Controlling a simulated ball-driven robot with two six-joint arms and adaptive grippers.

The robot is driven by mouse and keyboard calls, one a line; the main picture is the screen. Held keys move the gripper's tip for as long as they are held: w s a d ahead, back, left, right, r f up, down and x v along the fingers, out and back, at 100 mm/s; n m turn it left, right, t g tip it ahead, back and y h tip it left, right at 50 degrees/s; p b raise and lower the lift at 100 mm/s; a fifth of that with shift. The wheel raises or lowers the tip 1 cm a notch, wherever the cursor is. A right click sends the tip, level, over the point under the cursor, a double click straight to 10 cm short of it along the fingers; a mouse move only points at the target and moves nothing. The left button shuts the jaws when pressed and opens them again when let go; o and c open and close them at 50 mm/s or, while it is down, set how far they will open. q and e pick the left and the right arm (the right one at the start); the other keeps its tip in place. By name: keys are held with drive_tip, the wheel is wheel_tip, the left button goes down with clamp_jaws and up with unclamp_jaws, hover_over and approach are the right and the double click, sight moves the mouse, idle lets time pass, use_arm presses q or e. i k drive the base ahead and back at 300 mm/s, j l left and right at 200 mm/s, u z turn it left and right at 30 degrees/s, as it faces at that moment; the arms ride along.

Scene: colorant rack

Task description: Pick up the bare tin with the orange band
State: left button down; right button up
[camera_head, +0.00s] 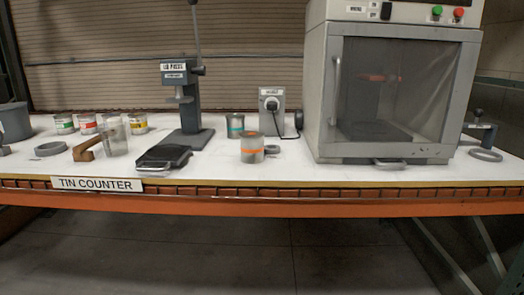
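The bare tin with the orange band (252,148) stands upright on the white counter (215,172), near its front edge and left of the large grey machine. It is grey metal, with the orange band around its middle. A similar grey tin with a teal band (235,126) stands behind it to the left. Neither of my grippers is in view.
A lid press (190,100) and a black scale (163,158) stand left of the tin. The grey cabinet machine (390,95) fills the right. Labelled tins (87,123) and a clear beaker (115,140) are further left.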

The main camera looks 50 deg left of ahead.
sight(252, 150)
drive_tip(key=i+j+u, duration=0.1)
drive_tip(key=u, duration=1.5)
drive_tip(key=i+j, duration=0.1)
drive_tip(key=j, duration=0.2)
drive_tip(key=i+j, duration=0.15)
drive_tip(key=j, duration=0.15)
